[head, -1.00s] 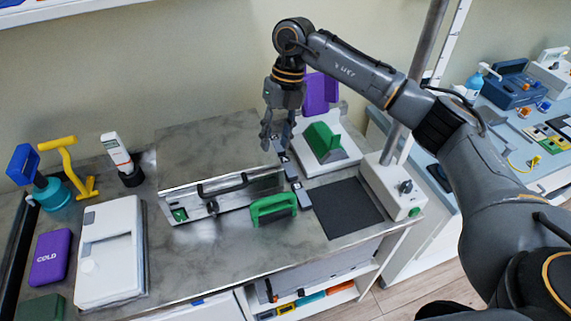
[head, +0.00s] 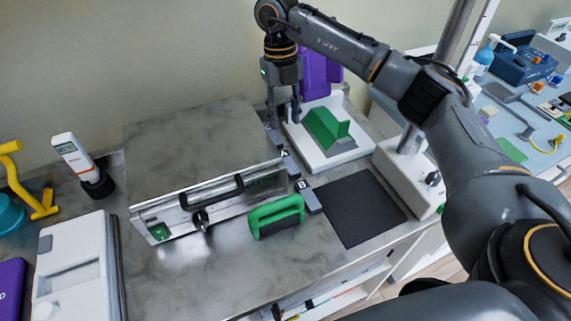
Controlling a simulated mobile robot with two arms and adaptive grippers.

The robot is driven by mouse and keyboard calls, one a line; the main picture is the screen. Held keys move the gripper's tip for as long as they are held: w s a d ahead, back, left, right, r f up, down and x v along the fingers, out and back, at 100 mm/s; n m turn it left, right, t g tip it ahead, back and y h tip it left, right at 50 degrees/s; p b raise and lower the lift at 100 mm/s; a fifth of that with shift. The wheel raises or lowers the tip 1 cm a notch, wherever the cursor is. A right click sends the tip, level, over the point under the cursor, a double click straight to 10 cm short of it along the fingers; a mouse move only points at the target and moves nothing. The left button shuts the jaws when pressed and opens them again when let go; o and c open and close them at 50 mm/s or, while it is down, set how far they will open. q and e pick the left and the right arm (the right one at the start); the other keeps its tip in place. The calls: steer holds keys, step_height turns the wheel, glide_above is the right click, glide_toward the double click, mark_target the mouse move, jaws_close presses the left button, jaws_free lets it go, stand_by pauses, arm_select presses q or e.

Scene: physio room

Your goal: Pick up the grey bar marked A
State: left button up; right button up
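The grey bar marked A (head: 289,163) is a small, narrow bar on the grey counter, between the large metal-fronted box and the white stand. Its letter A sits at its far end. A similar grey bar marked B (head: 310,199) lies just nearer. Another small dark grey piece (head: 273,134) lies beyond A, partly under the gripper in this view. My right gripper (head: 283,118) points down with its fingers apart and nothing between them. It appears above and behind bar A; its exact height is hard to tell. My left gripper is not in view.
The metal-fronted box (head: 205,144) with a black handle stands left of the bars. A green-handled block (head: 276,216) lies in front, and a dark mat (head: 358,208) lies to the right. A white stand (head: 345,153) with a green block is close beside the bars.

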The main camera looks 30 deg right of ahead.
steer(key=p, duration=0.1)
glide_above(289, 162)
steer(key=w, duration=0.1)
step_height(289, 162, down, 7)
steer(key=shift+d+r, duration=0.1)
steer(key=shift+r, duration=0.05)
steer(key=f, duration=0.1)
steer(key=f+p, duration=0.1)
steer(key=f, duration=0.1)
steer(key=f+p, duration=0.1)
steer(key=shift+s+f, duration=0.3)
steer(key=shift+s, duration=0.05)
steer(key=shift+f, duration=0.5)
jaws_close()
